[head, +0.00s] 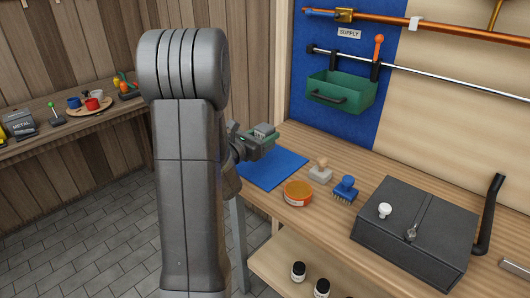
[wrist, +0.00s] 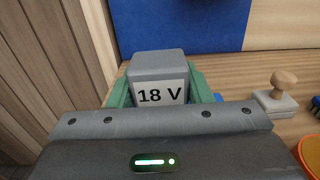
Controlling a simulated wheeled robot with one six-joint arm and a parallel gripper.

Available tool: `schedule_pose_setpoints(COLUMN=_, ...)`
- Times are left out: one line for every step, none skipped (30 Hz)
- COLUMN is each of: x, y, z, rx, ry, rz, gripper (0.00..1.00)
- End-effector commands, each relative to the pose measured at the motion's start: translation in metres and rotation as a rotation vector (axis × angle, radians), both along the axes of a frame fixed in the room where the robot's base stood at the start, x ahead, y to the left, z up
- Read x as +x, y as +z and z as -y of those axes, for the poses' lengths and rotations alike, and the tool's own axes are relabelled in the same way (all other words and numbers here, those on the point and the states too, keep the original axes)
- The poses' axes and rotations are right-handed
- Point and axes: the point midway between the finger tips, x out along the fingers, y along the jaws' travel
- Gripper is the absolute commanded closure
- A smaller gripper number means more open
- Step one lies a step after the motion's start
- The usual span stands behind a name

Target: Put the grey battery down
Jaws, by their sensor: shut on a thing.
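The grey battery (wrist: 156,68), with a white "18 V" label, sits between the green fingers of my gripper (wrist: 160,90) in the wrist view. My gripper is shut on it. In the head view the battery (head: 264,130) is held at my gripper (head: 262,140), over the far left part of the workbench (head: 335,205), near the blue mat (head: 275,172). The battery appears above the mat's back left part. How high it is above the mat is hard to tell.
An orange round tin (head: 298,193), a wooden-knobbed stamp (head: 321,170) and a blue brush (head: 345,189) stand right of the mat. A dark grey box (head: 418,228) is further right. A green bin (head: 340,90) hangs on the wall behind. The mat's visible part is clear.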

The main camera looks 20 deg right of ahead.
Motion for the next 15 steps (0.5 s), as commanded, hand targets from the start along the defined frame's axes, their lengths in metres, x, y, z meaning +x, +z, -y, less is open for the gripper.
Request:
schedule_pose_setpoints(x=0.0, y=-0.005, z=0.0, rx=-0.001, ry=-0.001, rz=0.0, gripper=0.84)
schedule_pose_setpoints(x=0.0, y=-0.006, z=0.0, rx=-0.001, ry=-0.001, rz=0.001, gripper=0.84)
schedule_pose_setpoints(x=0.0, y=-0.009, z=0.0, rx=0.0, ry=-0.001, rz=0.002, gripper=0.84)
schedule_pose_setpoints(x=0.0, y=-0.011, z=0.0, rx=0.0, ry=-0.001, rz=0.001, gripper=0.84)
schedule_pose_setpoints(x=0.0, y=-0.014, z=0.0, rx=0.0, ry=-0.001, rz=0.0, gripper=0.84)
schedule_pose_setpoints(x=0.0, y=-0.019, z=0.0, rx=0.001, ry=-0.001, rz=-0.001, gripper=0.84)
schedule_pose_setpoints(x=0.0, y=-0.023, z=0.0, rx=0.001, ry=-0.001, rz=-0.001, gripper=0.84)
schedule_pose_setpoints(x=0.0, y=-0.028, z=0.0, rx=0.001, ry=-0.001, rz=0.0, gripper=0.84)
schedule_pose_setpoints(x=0.0, y=-0.035, z=0.0, rx=0.001, ry=-0.001, rz=-0.002, gripper=0.84)
schedule_pose_setpoints(x=0.0, y=-0.039, z=0.0, rx=0.001, ry=0.0, rz=-0.003, gripper=0.84)
schedule_pose_setpoints(x=0.0, y=-0.042, z=0.0, rx=0.0, ry=0.0, rz=-0.001, gripper=0.84)
schedule_pose_setpoints(x=0.0, y=-0.045, z=0.0, rx=-0.001, ry=0.0, rz=0.0, gripper=0.84)
schedule_pose_setpoints(x=0.0, y=-0.045, z=0.0, rx=-0.001, ry=0.0, rz=0.001, gripper=0.84)
schedule_pose_setpoints(x=0.0, y=-0.045, z=0.0, rx=0.0, ry=0.0, rz=0.002, gripper=0.84)
schedule_pose_setpoints(x=0.0, y=-0.044, z=0.0, rx=-0.001, ry=0.0, rz=0.003, gripper=0.84)
